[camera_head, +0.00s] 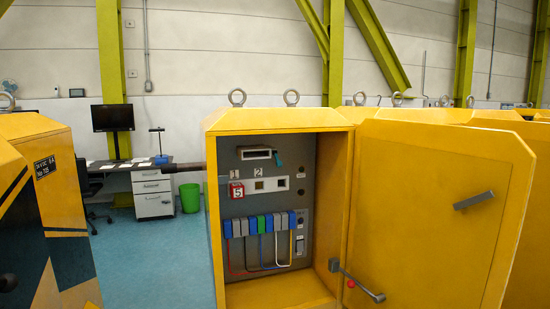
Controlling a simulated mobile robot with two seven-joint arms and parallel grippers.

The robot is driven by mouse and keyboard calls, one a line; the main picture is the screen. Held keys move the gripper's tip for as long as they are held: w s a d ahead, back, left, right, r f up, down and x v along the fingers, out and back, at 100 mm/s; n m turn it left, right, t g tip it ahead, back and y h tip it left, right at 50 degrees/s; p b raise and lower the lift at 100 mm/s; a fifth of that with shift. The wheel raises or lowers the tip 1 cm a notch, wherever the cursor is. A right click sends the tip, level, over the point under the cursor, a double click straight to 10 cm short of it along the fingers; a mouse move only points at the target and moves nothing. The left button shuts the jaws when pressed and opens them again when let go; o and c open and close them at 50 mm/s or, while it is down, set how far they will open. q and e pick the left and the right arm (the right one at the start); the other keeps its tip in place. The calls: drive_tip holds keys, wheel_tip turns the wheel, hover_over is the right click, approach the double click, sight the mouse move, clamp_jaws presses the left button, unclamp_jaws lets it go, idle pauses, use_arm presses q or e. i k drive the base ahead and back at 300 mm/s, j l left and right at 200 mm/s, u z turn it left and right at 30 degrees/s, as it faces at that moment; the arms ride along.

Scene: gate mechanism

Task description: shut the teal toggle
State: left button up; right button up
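The teal toggle (278,159) is a small lever at the right end of a pale, dark-slotted device (255,153) high on the grey panel inside the open yellow cabinet (214,235). It sticks out and looks tilted, but its exact position is too small to tell. Nothing touches it. Neither of my grippers shows in the head view.
Below the toggle are a red cube marked 5 (237,190) and several blue, grey and green breakers (261,224). Another yellow cabinet (60,190) stands left.

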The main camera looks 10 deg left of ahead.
sight(278, 163)
drive_tip(key=i+u, duration=0.1)
drive_tip(key=i, duration=0.3)
drive_tip(key=i+l+u, duration=0.1)
drive_tip(key=i, duration=0.3)
drive_tip(key=i+l+u, duration=0.1)
drive_tip(key=i, duration=0.3)
drive_tip(key=l, duration=0.1)
